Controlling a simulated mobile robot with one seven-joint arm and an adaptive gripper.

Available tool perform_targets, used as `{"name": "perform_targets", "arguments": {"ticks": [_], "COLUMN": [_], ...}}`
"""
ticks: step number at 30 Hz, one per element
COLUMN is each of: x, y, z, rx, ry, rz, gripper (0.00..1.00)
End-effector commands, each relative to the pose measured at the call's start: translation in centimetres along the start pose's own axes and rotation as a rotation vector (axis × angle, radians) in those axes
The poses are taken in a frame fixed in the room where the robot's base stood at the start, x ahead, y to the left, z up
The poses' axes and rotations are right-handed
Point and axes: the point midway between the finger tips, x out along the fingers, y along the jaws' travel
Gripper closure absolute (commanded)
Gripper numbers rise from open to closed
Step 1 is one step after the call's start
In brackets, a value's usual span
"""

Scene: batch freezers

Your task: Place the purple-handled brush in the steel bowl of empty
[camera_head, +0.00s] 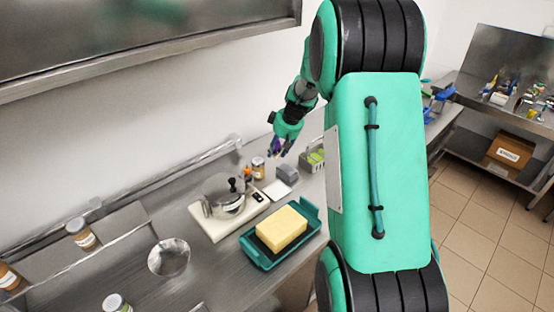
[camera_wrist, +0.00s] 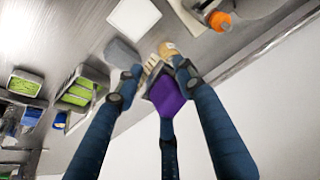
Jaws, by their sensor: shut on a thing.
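My gripper (camera_head: 278,149) is raised above the far end of the steel counter, in front of the wall. In the wrist view its dark blue fingers (camera_wrist: 160,88) are shut on the purple-handled brush (camera_wrist: 169,98). The purple handle lies between the fingers and pale bristles show beyond it; part of the brush is hidden by the fingers. A round shiny steel bowl (camera_head: 168,257) stands on the counter at the lower left of the head view, well apart from my gripper. I see nothing in it.
A lidded steel pot (camera_head: 224,190) stands on a pale board. A teal tray (camera_head: 258,255) holds a yellow block (camera_head: 281,228). Jars (camera_head: 81,233) stand at the left. An orange-topped bottle (camera_wrist: 220,20) and green-filled containers (camera_wrist: 80,90) are near my gripper.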

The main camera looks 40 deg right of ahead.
Motion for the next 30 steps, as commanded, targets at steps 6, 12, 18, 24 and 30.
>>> {"name": "perform_targets", "arguments": {"ticks": [6,12,18,24,30], "x": [-0.7,-0.2,0.3,0.6,0.5], "y": [-3.0,-7.7,-14.2,-21.1,-28.5], "z": [-1.3,-2.5,-3.4,-3.9,-3.6], "rx": [-0.071,-0.187,-0.348,-0.521,-0.706], "ry": [-0.008,-0.015,-0.025,-0.030,-0.032], "rz": [-0.029,-0.074,-0.137,-0.207,-0.282], "gripper": [0.88,0.88,0.88,0.88,0.88]}}
